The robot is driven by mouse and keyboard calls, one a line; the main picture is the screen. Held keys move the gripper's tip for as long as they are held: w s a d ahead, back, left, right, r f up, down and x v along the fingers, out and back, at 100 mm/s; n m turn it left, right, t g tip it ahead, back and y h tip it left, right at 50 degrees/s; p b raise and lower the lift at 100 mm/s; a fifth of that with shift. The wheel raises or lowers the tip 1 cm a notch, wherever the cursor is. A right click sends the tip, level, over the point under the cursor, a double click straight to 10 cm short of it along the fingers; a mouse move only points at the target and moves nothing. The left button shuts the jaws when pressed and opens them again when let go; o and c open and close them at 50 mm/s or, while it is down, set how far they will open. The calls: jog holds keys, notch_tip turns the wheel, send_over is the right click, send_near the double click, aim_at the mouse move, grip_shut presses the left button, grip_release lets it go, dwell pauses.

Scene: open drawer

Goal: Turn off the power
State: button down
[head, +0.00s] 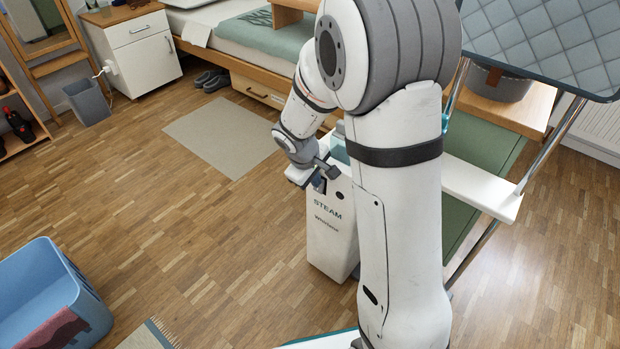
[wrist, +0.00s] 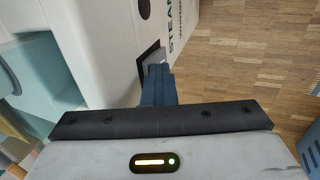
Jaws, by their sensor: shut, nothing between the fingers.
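A white steam unit (head: 331,232) marked "STEAM" stands upright on the floor. It also shows close up in the wrist view (wrist: 112,40). A black-framed switch (wrist: 148,56) sits on its face, with a light grey part inside the frame. My gripper (head: 319,184) is at the unit's upper front, and its dark blue fingers (wrist: 157,72) are shut together with nothing between them. The fingertips overlap the switch in the wrist view and hide part of it. I cannot tell whether they touch it or which way the switch is set.
A black oval (wrist: 144,9) is on the unit's face near the switch. An ironing board (head: 555,40) with a pale quilted top stands at the right. A blue basket (head: 85,292) is at the lower left. The wooden floor left of the unit is clear, with a beige rug (head: 220,135) beyond.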

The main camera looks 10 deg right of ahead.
jog(key=shift+d+r+p, duration=0.1)
jog(key=shift+r+p, duration=0.25)
jog(key=shift+r, duration=0.45)
jog(key=s+a+p+v, duration=0.1)
jog(key=p+v, duration=0.2)
jog(key=v, duration=0.8)
jog(key=shift+a+p, duration=0.3)
jog(key=shift+p, duration=0.1)
jog(key=shift+s, duration=0.15)
